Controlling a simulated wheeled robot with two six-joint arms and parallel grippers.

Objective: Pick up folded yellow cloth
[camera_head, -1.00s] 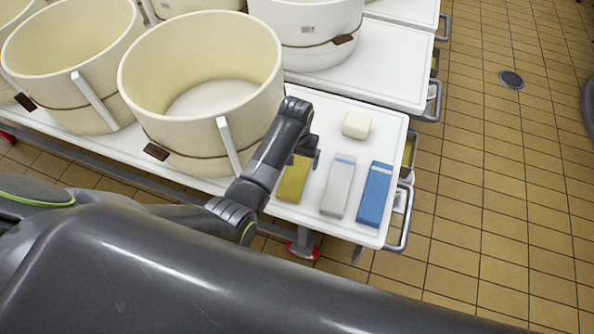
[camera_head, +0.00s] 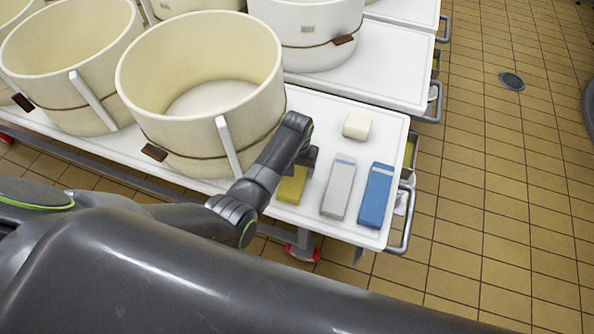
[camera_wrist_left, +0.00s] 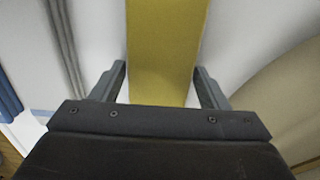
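The folded yellow cloth (camera_head: 291,189) lies flat on the white cart top, in a row with a grey-white cloth and a blue cloth. My left gripper (camera_head: 306,164) is over its far part and hides that part in the head view. In the left wrist view the yellow cloth (camera_wrist_left: 165,40) runs between the two fingers of my left gripper (camera_wrist_left: 161,70). The fingers are apart, one on each side of the cloth, with visible gaps. I cannot tell how far above the cart top the fingertips are. My right gripper is not in view.
The grey-white cloth (camera_head: 339,190) and blue cloth (camera_head: 376,197) lie to the right. A pale block (camera_head: 357,126) sits behind them. A large cream vat (camera_head: 195,150) stands close on the left of my arm. The cart's handle (camera_head: 406,222) is at its right edge.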

